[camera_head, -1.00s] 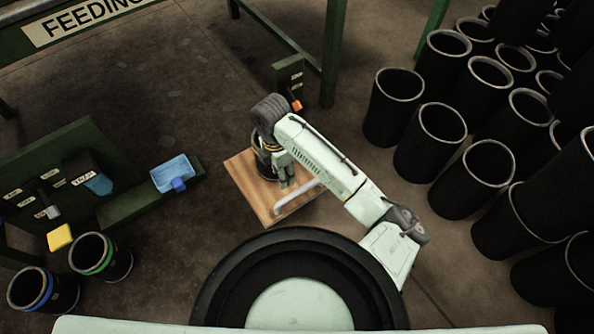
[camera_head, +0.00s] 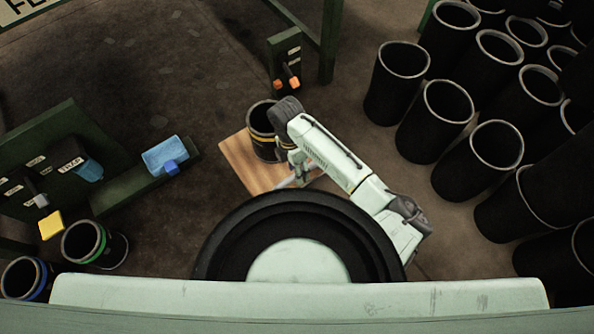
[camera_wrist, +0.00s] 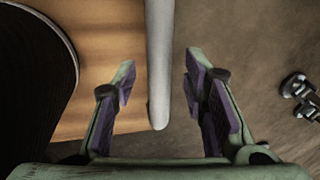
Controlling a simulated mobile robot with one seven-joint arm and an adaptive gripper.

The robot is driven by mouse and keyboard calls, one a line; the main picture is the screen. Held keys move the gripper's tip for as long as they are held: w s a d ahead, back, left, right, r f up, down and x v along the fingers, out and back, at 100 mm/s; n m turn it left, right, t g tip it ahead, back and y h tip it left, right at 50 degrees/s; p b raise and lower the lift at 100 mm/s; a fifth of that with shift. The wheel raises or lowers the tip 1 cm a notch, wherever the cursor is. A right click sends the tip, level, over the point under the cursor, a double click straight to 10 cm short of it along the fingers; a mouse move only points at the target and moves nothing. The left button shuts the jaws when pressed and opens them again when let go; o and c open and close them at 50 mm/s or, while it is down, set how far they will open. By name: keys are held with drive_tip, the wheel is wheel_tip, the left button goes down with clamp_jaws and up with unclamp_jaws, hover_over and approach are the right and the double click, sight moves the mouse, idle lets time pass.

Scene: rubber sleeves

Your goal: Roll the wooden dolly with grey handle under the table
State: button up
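The wooden dolly (camera_head: 240,162) lies on the floor in front of my base, partly covered by my arm and base. A black sleeve with a yellow band (camera_head: 262,140) stands on it. Its grey handle (camera_head: 287,182) shows at the dolly's near right side, and as a pale bar in the wrist view (camera_wrist: 160,60). My gripper (camera_head: 297,163) is over this side of the dolly. In the wrist view the gripper (camera_wrist: 160,80) is open, one finger on each side of the handle, with gaps on both sides. Green table legs (camera_head: 331,50) stand at the top; the tabletop is not clearly visible.
Many black sleeves (camera_head: 435,115) crowd the right side. A small green post with orange parts (camera_head: 286,62) stands behind the dolly. A green rack with a blue bin (camera_head: 165,155) and two sleeves (camera_head: 95,243) are at the left. The floor at upper left is clear.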

drive_tip(key=shift+f, duration=0.35)
drive_tip(key=shift+c, duration=0.2)
clamp_jaws()
idle(0.5)
